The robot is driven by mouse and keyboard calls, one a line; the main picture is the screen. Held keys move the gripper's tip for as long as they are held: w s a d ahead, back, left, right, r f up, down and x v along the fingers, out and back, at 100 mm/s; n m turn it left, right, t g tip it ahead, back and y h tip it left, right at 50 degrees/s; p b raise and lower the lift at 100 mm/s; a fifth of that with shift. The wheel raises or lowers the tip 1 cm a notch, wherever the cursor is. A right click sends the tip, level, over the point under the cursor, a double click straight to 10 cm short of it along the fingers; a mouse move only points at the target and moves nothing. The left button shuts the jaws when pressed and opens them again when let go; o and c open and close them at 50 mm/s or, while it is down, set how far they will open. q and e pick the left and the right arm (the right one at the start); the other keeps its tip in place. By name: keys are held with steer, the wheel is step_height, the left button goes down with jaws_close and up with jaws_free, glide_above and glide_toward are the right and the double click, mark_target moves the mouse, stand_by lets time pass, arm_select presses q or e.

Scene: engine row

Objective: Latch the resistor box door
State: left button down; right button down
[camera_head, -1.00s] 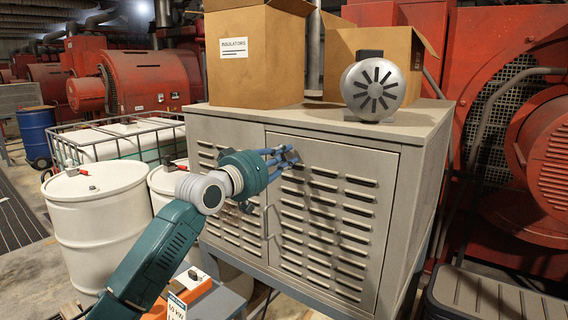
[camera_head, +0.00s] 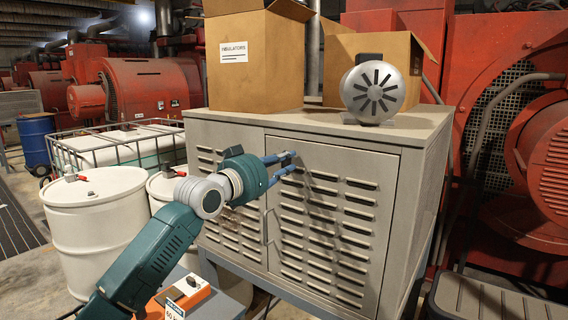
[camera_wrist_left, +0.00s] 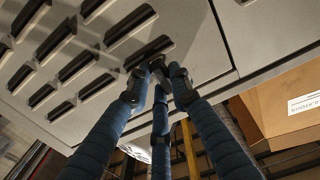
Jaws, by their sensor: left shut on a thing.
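The resistor box (camera_head: 425,150) is a grey louvred metal cabinet on a stand. Its right front door (camera_head: 370,165) looks flush with the frame in the head view. A thin vertical bar handle (camera_head: 266,224) sits at that door's left edge. My left gripper (camera_head: 286,161) is at the door's upper left corner. In the left wrist view its blue fingers (camera_wrist_left: 158,78) come together on a small dark part (camera_wrist_left: 154,62) beside a louvre. The fingers partly hide this part, and I cannot tell whether it is a latch. My right gripper is in neither view.
A cardboard box (camera_head: 265,75) labelled insulators, an open carton (camera_head: 350,44) and a round slotted metal motor (camera_head: 373,90) stand on the cabinet. White drums (camera_head: 95,225) stand left. Red machines flank the right.

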arm_select(q)
steer(key=shift+r, duration=0.1)
steer(key=c, duration=1.5)
jaws_free()
steer(key=shift+c, duration=0.2)
steer(key=shift+a, duration=0.1)
steer(key=v, duration=1.2)
